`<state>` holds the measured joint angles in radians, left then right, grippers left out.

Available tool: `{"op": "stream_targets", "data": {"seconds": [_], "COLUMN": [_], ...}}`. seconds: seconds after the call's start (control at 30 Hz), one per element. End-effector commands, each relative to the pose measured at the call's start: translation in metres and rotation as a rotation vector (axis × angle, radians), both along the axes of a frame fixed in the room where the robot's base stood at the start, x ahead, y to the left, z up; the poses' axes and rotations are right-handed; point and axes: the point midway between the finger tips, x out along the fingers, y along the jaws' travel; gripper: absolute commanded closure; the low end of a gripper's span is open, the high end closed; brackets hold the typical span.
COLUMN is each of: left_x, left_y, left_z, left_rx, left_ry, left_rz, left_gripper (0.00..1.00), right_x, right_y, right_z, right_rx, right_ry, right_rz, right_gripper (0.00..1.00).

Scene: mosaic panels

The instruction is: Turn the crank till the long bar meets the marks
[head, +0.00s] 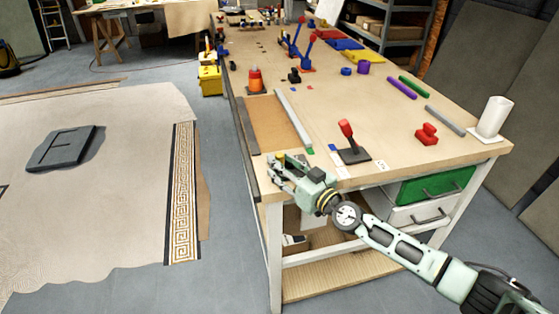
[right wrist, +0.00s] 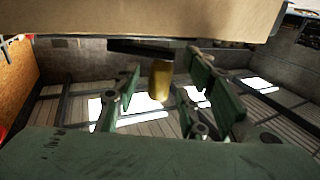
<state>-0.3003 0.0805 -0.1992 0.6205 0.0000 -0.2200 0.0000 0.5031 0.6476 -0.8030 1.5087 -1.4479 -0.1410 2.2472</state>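The long pale grey bar (head: 293,118) lies on the bench along the right side of a brown panel (head: 268,122). Small blue (head: 333,148) and red (head: 309,87) patches, possibly the marks, lie to the right of the bar, apart from it. My right gripper (head: 277,170) is at the bench's near left corner. In the right wrist view its open fingers (right wrist: 165,88) stand either side of a brass-coloured upright handle (right wrist: 160,80), with gaps visible. A dark arm (right wrist: 140,48) above the handle looks like the crank's. My left gripper is out of view.
A red-knobbed lever on a dark plate (head: 352,156) stands near the bench's front edge. A red block (head: 426,134), a white cylinder (head: 493,118) and coloured rods are at the right. Drawers (head: 430,186) sit below.

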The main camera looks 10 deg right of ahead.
Motion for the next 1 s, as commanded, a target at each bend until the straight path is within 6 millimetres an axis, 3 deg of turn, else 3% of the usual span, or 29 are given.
{"op": "stream_targets", "data": {"seconds": [0.17, 0.47, 0.9, 1.0], "left_x": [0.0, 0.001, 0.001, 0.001], "left_y": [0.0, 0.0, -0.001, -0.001], "left_z": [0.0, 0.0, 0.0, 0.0], "left_rx": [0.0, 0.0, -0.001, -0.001], "left_ry": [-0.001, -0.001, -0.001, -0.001], "left_rz": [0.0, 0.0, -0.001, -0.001], "left_gripper": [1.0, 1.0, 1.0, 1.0], "right_x": [0.014, 0.016, 0.016, 0.016], "right_y": [0.007, 0.008, 0.008, 0.007], "right_z": [0.0, -0.001, 0.0, 0.0], "right_rx": [0.001, 0.0, -0.001, -0.001], "right_ry": [0.0, 0.0, 0.0, 0.0], "right_rz": [-0.001, 0.0, -0.001, -0.002], "right_gripper": [0.61, 0.61, 0.99, 1.0]}}
